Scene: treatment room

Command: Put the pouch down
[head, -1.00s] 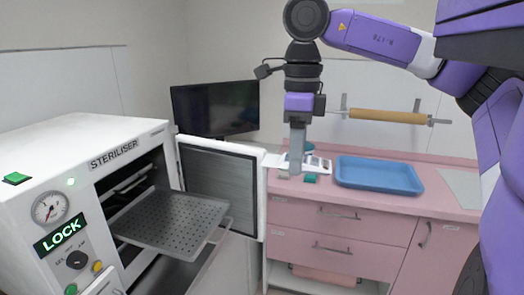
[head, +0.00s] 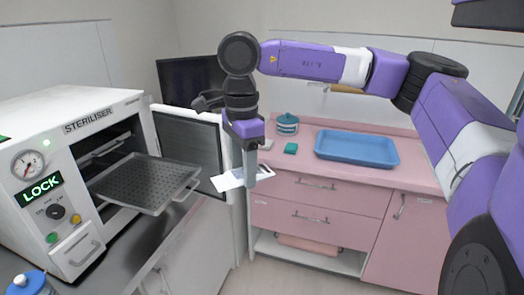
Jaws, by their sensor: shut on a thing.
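The pouch (head: 229,182) is a flat white packet with a blue-grey patch. It sticks out on both sides of my gripper (head: 250,182), which points straight down and is shut on it. My gripper and the pouch are in mid-air in the middle of the head view, in front of the steriliser door's right edge and the left end of the pink drawers. My fingers hide the middle of the pouch.
The white steriliser (head: 75,119) has its door (head: 190,140) open and a perforated tray (head: 140,182) pulled out. On the pink counter (head: 301,140) are a blue tray (head: 357,149), a teal lidded jar (head: 287,126) and a small green block (head: 291,148). A blue-lidded jar (head: 28,284) stands at lower left.

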